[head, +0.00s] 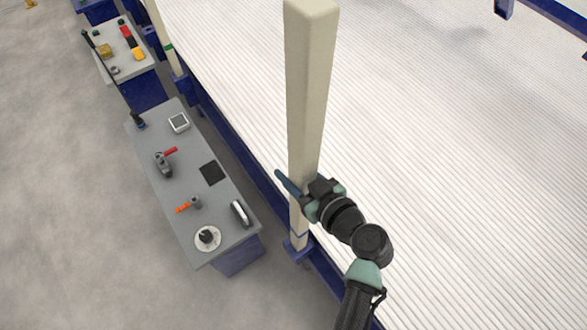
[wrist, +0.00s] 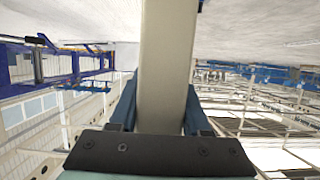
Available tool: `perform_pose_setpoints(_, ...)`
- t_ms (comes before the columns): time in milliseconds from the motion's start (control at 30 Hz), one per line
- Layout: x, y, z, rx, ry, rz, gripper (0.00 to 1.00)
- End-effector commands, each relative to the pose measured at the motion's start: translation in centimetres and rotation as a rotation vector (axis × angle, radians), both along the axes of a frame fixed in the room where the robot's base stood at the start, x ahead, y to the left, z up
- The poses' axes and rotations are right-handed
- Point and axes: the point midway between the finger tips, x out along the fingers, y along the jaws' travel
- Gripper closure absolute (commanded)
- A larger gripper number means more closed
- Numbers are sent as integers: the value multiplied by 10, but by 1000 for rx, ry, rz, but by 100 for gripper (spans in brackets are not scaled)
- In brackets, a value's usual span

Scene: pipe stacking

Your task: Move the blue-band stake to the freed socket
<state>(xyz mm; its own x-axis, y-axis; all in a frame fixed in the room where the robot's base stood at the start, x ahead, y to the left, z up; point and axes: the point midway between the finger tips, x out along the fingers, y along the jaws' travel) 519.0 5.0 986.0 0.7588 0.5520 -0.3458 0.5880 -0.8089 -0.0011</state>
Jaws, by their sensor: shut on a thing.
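The blue-band stake (head: 308,95) is a tall cream post, close to upright, with a thin blue band near its foot. Its lower end is at a blue socket (head: 297,250) on the near rail; I cannot tell how deep it sits. My gripper (head: 298,190) is shut around the stake low down, above the band. In the wrist view the stake (wrist: 166,60) runs up between the two blue fingers (wrist: 160,115). A green-band stake (head: 161,38) stands in another blue socket (head: 182,86) on the same rail, at the upper left.
The white ribbed pipe stack (head: 440,150) fills the right side. A grey-topped bench (head: 225,225) with small tools stands left of the rail, with a second bench (head: 112,62) behind it. A blue bracket (head: 503,8) shows at the far rail. Bare floor (head: 60,200) lies at left.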

Motion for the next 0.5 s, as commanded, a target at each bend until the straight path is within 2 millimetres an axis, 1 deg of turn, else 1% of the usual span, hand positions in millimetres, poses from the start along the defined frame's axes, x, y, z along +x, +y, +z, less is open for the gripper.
perform_pose_setpoints(33, 0, 0, 6, 1, -3, -1, 100)
perform_pose_setpoints(500, 1, 0, 46, 2, -7, 0, 100)
